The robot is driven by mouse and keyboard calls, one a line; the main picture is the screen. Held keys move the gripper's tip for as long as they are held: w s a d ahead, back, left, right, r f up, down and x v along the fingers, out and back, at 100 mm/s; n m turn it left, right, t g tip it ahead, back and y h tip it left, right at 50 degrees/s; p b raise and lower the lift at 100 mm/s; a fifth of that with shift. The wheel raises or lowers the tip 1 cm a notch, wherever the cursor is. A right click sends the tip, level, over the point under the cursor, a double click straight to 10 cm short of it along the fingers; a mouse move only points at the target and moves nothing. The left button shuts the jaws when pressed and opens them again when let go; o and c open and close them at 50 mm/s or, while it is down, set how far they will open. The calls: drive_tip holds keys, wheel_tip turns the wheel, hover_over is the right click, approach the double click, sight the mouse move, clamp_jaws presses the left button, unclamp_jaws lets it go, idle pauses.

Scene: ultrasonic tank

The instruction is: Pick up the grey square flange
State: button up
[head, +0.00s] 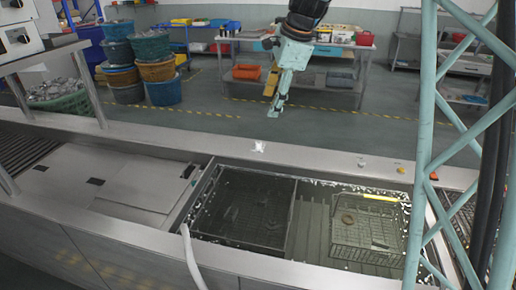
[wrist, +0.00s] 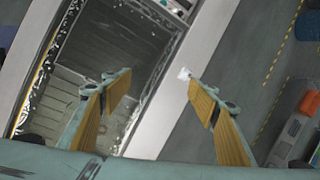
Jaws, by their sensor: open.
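A small, pale, squarish piece (head: 258,146), which looks like the grey square flange, lies on the far metal rim of the tank. Its details are too small to make out. It also shows in the wrist view (wrist: 184,74), by the tip of the right finger. My gripper (head: 273,98) hangs above and beyond the rim in the head view, apart from the piece. In the wrist view my gripper (wrist: 158,80) has its two yellow-padded fingers spread, with nothing between them.
The liquid-filled tank holds a dark basket (head: 248,207) and a lighter wire basket (head: 366,240) with a ring-shaped part (head: 347,218) in it. Closed metal covers (head: 130,185) lie left of the tank. A green lattice frame (head: 428,120) stands at right.

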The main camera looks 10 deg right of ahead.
drive_tip(key=w+d+f+m, duration=0.2)
drive_tip(key=w+f+m, duration=0.2)
drive_tip(key=w+f, duration=0.6)
drive_tip(key=w+d+f+m, duration=0.1)
drive_tip(key=w+f+m, duration=0.4)
drive_tip(key=w+f, duration=0.6)
drive_tip(key=shift+d+f+y, duration=0.3)
drive_tip(key=shift+d+f, duration=0.05)
hover_over(258, 143)
drive_tip(key=s+d, duration=0.2)
drive_tip(key=f, duration=0.4)
drive_tip(key=f+b, duration=0.1)
drive_tip(key=f, duration=0.2)
drive_tip(key=shift+w+a+f, duration=0.1)
drive_tip(key=shift+w+a, duration=0.1)
drive_tip(key=shift+a, duration=0.05)
drive_tip(key=shift+w+f, duration=0.15)
drive_tip(key=shift+f, duration=0.2)
drive_tip(key=shift+a+f, duration=0.1)
drive_tip(key=shift+b+x, duration=0.5)
drive_tip(key=shift+x, duration=2)
drive_tip(key=shift+w, duration=0.1)
drive_tip(key=shift+c, duration=0.2)
